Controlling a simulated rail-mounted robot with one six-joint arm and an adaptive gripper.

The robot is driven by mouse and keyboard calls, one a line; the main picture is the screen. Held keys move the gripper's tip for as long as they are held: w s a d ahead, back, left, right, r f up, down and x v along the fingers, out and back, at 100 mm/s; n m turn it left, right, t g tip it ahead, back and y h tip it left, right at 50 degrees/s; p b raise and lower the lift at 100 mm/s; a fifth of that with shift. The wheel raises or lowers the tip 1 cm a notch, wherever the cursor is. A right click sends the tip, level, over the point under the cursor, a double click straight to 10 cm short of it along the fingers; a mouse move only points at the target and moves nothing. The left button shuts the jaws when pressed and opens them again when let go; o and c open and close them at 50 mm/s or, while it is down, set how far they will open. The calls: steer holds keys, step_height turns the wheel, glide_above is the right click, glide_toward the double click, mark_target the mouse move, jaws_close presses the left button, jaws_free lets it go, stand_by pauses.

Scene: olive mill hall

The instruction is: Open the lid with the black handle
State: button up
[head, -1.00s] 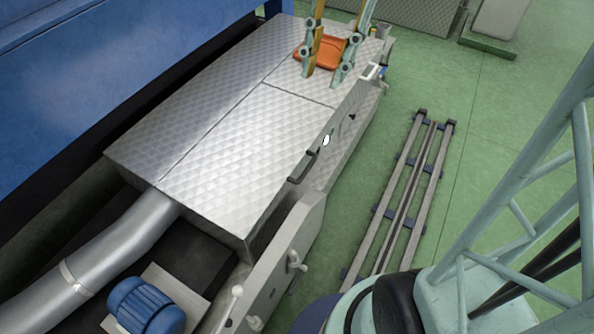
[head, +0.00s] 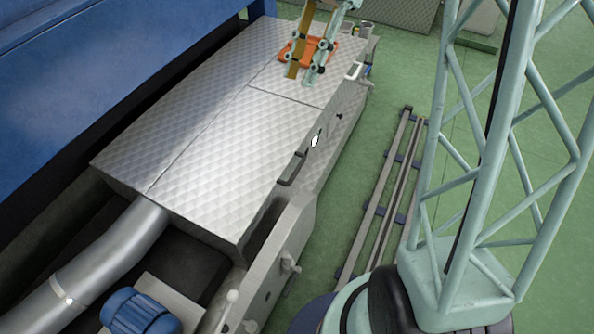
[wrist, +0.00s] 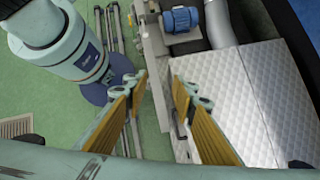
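The lid (head: 228,135) is a shut, flat panel of patterned metal on the near part of the long machine. Its black handle (head: 293,168) sits on the right edge. My gripper (head: 302,76) hangs above the far end of the machine, well beyond the handle and apart from it. In the wrist view my gripper (wrist: 162,92) is open and empty, with its yellow-padded fingers spread. The patterned top (wrist: 222,92) lies below and to the right there.
A blue motor (head: 138,312) and metal duct (head: 105,250) stand near. Rails (head: 385,190) run along the green floor at right.

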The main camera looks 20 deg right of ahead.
steer(key=w+d+f+m+y, duration=0.2)
steer(key=w+d+f+m, duration=0.15)
steer(key=f, duration=0.45)
steer(key=w+d+f+m+y, duration=0.3)
steer(key=w+f, duration=0.2)
steer(key=f, duration=0.3)
steer(key=w+d+f+m+y, duration=0.2)
steer(key=w+d+f+m, duration=0.15)
steer(key=f, duration=0.55)
steer(key=m+t+y, duration=0.5)
steer(key=m+y, duration=0.2)
steer(key=m, duration=0.4)
glide_toward(297, 169)
steer(key=d, duration=0.2)
steer(key=d+f+p, duration=0.1)
steer(key=shift+d+f, duration=0.15)
steer(key=shift+d, duration=0.25)
steer(key=shift+a, duration=0.1)
steer(key=shift+w+a+r, duration=0.1)
steer(key=shift+a+r, duration=0.2)
steer(key=shift+a, duration=1.95)
steer(key=shift+w+a+r, duration=0.15)
steer(key=shift+a+r, duration=0.2)
steer(key=shift+a, duration=1.9)
steer(key=shift+w+a+r, duration=0.1)
steer(key=shift+a+r, duration=0.2)
steer(key=shift+a, duration=1.95)
steer(key=shift+c, duration=0.7)
jaws_close()
